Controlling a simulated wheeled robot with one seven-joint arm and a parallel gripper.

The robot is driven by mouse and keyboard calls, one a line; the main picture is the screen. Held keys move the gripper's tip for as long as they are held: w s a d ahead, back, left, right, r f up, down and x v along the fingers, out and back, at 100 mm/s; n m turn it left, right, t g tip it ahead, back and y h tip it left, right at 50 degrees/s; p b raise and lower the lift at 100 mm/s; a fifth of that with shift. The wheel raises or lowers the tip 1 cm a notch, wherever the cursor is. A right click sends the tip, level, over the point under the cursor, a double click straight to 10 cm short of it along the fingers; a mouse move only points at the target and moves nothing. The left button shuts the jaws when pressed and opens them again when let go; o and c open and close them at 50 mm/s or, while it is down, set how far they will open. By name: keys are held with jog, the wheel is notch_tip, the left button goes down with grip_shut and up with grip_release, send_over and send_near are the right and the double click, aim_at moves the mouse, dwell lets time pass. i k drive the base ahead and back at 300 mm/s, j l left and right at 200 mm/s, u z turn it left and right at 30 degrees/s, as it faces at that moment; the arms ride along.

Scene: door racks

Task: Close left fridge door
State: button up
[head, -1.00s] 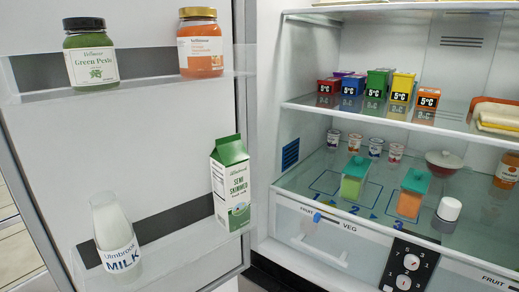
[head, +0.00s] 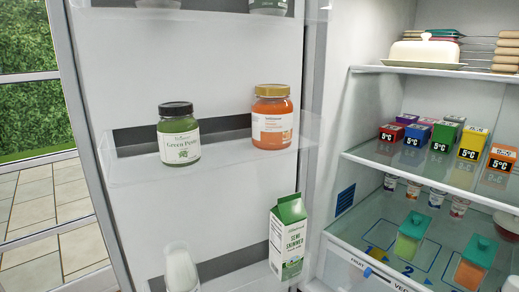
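The left fridge door (head: 230,75) stands wide open at the left of the fridge, its inner side facing me. Its clear shelf holds a green pesto jar (head: 179,140) and an orange jar (head: 272,120). Lower down are a green and white milk carton (head: 289,240) and a milk bottle (head: 181,268), cut off at the bottom. The door's outer edge (head: 85,130) runs down its left side, and its hinge side is next to the fridge interior. My gripper is not in view.
The fridge interior (head: 375,100) is open at the right, with a butter dish (head: 424,52), several coloured cartons (head: 445,136), small pots and green-lidded containers (head: 411,235) on shelves. Tiled floor (head: 45,220) and a glazed wall with a hedge lie left of the door.

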aim_at(118, 61)
jog(key=k+j+z, duration=0.25)
jog(key=j, duration=0.25)
jog(key=k+j+z, duration=0.25)
jog(key=j, duration=0.25)
jog(key=j+z, duration=0.2)
jog(key=j, duration=0.15)
jog(key=k+j+z, duration=0.15)
jog(key=j, duration=0.2)
jog(key=k+j+z, duration=0.2)
jog(key=j, duration=0.15)
jog(key=j+z, duration=0.15)
jog(key=j, duration=0.2)
jog(key=i+j+z, duration=0.2)
jog(key=j+z, duration=0.25)
jog(key=j, duration=0.55)
jog(key=i+j+z, duration=0.1)
jog(key=j+z, duration=0.35)
jog(key=j, duration=0.6)
jog(key=j+u, duration=0.2)
jog(key=u, duration=0.25)
jog(key=j+u, duration=0.15)
jog(key=u, duration=0.3)
jog(key=i+j+u, duration=0.1)
jog(key=u, duration=0.35)
jog(key=i+j+u, duration=0.1)
jog(key=u, duration=0.4)
